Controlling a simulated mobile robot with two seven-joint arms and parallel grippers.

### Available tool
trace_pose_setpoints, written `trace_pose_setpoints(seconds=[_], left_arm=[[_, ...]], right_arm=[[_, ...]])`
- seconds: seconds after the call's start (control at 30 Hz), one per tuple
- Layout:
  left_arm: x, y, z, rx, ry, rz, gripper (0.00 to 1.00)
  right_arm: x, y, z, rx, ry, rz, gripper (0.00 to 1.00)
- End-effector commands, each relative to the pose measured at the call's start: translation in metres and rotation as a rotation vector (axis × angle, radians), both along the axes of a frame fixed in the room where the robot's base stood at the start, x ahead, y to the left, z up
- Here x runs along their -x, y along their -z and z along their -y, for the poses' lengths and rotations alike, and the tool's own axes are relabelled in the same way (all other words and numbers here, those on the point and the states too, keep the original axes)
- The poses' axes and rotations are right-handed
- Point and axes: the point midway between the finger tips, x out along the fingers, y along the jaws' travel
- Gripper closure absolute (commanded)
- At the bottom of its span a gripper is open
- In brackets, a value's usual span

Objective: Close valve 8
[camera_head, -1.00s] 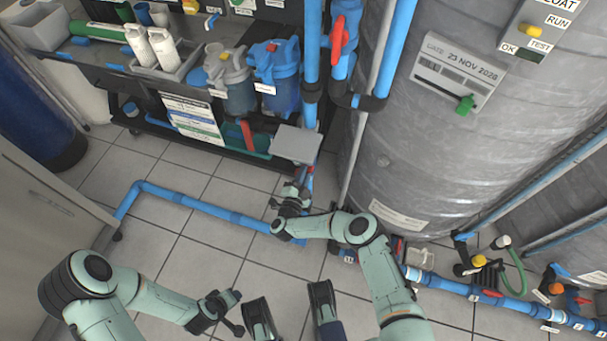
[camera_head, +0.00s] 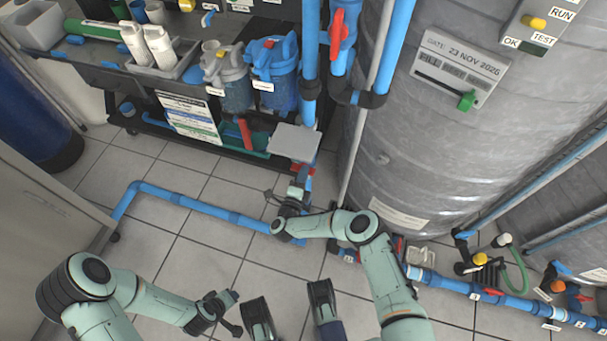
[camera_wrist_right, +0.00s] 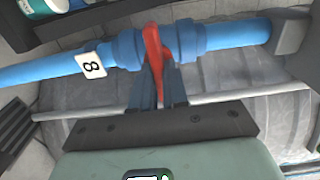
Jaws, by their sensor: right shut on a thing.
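In the right wrist view, valve 8 sits on a blue pipe (camera_wrist_right: 225,35) beside a white tag marked 8 (camera_wrist_right: 91,64). Its red handle (camera_wrist_right: 155,60) runs across the pipe in the picture. My right gripper (camera_wrist_right: 162,85) is shut on this handle, one finger on each side of it. In the head view, my right gripper (camera_head: 299,183) is at the upright blue pipe below a grey plate, and the wrist partly hides the valve. My left gripper (camera_head: 230,298) hangs over the floor at the lower left, apart from the pipes.
A grey plate (camera_head: 294,142) stands just above my right gripper. A large grey tank (camera_head: 430,150) is to its right. A bench with filter housings (camera_head: 273,75) is behind. A blue floor pipe (camera_head: 190,203) runs left of my right wrist.

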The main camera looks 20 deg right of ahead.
Motion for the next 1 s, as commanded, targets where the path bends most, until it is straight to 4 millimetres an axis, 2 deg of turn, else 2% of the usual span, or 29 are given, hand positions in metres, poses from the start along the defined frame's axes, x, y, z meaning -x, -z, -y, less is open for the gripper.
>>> trace_pose_setpoints(seconds=[0.57, 0.6, 0.63, 0.67, 1.0], left_arm=[[0.0016, 0.0011, -0.0002, 0.000, 0.000, -0.005, 0.57], [0.0016, 0.0011, -0.0002, 0.000, 0.000, -0.005, 0.57], [0.0016, 0.0011, -0.0002, 0.000, 0.000, -0.005, 0.57], [0.0015, 0.0011, -0.0003, 0.000, 0.000, -0.005, 0.57], [0.0011, -0.0009, 0.0002, 0.001, 0.001, -0.003, 0.57]], right_arm=[[-0.0033, -0.0045, 0.0029, -0.024, 0.003, 0.027, 1.00], [-0.0033, -0.0045, 0.0029, -0.024, 0.004, 0.027, 0.73], [-0.0033, -0.0045, 0.0029, -0.024, 0.004, 0.027, 0.63], [-0.0032, -0.0044, 0.0029, -0.023, 0.004, 0.027, 0.61], [0.0018, -0.0015, -0.0016, -0.023, 0.000, 0.018, 0.61]])
